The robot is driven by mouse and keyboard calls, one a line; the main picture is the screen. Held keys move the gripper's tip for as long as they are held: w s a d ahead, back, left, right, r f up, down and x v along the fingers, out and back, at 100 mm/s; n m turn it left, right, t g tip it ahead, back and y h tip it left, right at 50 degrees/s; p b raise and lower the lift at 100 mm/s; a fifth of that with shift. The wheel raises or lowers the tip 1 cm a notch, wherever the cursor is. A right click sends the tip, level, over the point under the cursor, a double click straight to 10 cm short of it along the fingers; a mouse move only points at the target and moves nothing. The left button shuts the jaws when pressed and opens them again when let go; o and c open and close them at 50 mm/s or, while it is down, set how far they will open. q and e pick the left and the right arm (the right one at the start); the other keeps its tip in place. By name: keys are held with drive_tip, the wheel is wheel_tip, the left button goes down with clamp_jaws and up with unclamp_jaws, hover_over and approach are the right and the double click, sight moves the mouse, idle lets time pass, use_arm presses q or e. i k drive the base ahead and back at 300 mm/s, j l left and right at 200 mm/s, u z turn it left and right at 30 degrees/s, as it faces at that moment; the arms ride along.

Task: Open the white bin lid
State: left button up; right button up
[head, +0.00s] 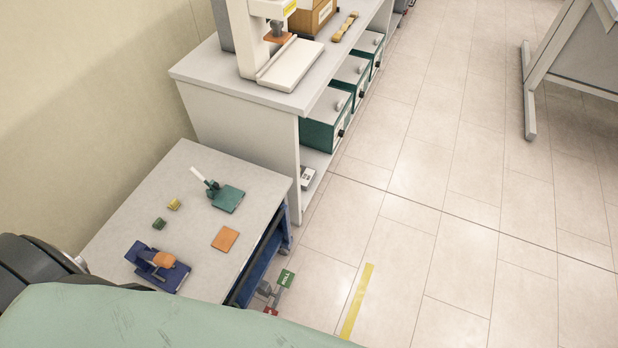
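I cannot make out an all-white bin in the head view. Several teal drawer-like bins with pale grey-white tops stand in a row under the white counter (225,85): a near one (322,133), a middle one (352,72) and a far one (369,43). Each has a small pale knob-like part on top and a dark knob on its front. The tops of these bins look closed. Neither of my grippers is in view. A dark arm part shows at the lower left edge, without fingers.
A grey table (190,215) holds an orange square (225,239), a teal block device (228,199) and a blue fixture (157,268). A white press (290,64) stands on the counter. Tiled floor right of the yellow strip (357,302) is clear. A table leg (529,92) stands upper right.

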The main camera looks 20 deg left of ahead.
sight(350, 71)
drive_tip(key=i+l+z, duration=0.6)
drive_tip(key=i, duration=0.25)
drive_tip(key=i+l+z, duration=0.3)
drive_tip(key=i, duration=0.15)
drive_tip(key=i+z, duration=0.3)
drive_tip(key=i, duration=0.2)
drive_tip(key=i+l+u, duration=0.15)
drive_tip(key=i+u, duration=0.3)
drive_tip(key=i+l+u, duration=0.4)
drive_tip(key=i, duration=0.15)
drive_tip(key=i+l+u, duration=0.2)
drive_tip(key=u, duration=0.25)
drive_tip(key=i+l+u, duration=0.25)
drive_tip(key=u, duration=0.2)
drive_tip(key=i+l+u, duration=0.15)
drive_tip(key=l+u, duration=0.75)
drive_tip(key=i+l+u, duration=0.1)
drive_tip(key=l+u, duration=0.35)
